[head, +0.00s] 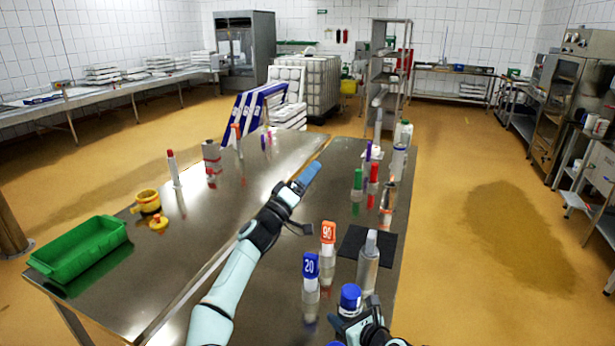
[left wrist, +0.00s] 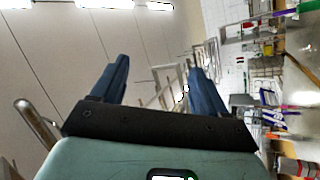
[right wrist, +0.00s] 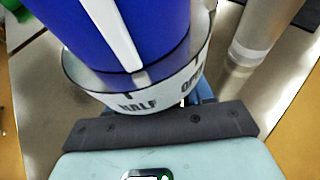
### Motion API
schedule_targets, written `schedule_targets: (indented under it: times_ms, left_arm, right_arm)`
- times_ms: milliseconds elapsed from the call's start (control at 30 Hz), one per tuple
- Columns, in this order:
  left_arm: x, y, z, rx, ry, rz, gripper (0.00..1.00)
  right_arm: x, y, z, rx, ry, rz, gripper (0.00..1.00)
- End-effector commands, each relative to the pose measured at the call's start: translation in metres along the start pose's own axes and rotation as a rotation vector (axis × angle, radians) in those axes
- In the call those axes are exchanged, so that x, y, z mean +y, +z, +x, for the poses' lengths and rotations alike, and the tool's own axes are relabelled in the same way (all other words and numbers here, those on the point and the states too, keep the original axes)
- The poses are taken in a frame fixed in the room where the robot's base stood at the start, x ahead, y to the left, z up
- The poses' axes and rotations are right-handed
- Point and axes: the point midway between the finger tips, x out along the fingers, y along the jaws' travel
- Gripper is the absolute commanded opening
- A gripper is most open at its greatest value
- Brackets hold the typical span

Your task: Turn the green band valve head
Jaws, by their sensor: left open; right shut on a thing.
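My right gripper (head: 362,318) is at the bottom of the head view, shut on a blue-topped valve head (head: 350,296). In the right wrist view the blue valve head (right wrist: 125,35) has a white pointer stripe and a white ring (right wrist: 150,95) reading HALF and OPEN. The pointer's lower end lies between these two words. I see no green band on it; its lower part is hidden. My left gripper (head: 306,178) is above the steel table, open and empty; its spread fingers show in the left wrist view (left wrist: 158,80).
A steel bottle (head: 368,268) stands by a black mat (head: 383,250), close to the right gripper. Blue 20 (head: 311,266) and orange 90 (head: 328,232) markers stand left of it. Green (head: 358,178) and red-topped items stand farther back. A green crate (head: 80,250) is at left.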

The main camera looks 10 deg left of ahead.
Motion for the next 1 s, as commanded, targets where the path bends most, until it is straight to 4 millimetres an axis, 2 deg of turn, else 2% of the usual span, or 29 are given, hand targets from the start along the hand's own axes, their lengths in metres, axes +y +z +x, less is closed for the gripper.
schedule_targets:
  times_ms: [500, 667, 867, 1000]
  left_arm:
    - [0.000, -0.003, 0.002, 0.015, -0.016, -0.022, 0.74]
    - [0.002, 0.004, 0.000, -0.016, -0.004, -0.070, 0.74]
    - [0.005, 0.040, -0.013, -0.187, 0.012, -0.344, 0.74]
    - [0.001, 0.074, -0.037, -0.354, -0.039, -0.639, 0.74]
  right_arm:
    - [0.000, 0.001, 0.000, -0.002, -0.001, -0.001, 0.04]
    - [0.000, 0.001, 0.000, -0.002, -0.001, -0.001, 0.04]
    - [0.000, 0.001, 0.000, -0.002, -0.001, -0.001, 0.04]
    - [0.000, 0.001, 0.000, -0.002, -0.001, -0.001, 0.04]
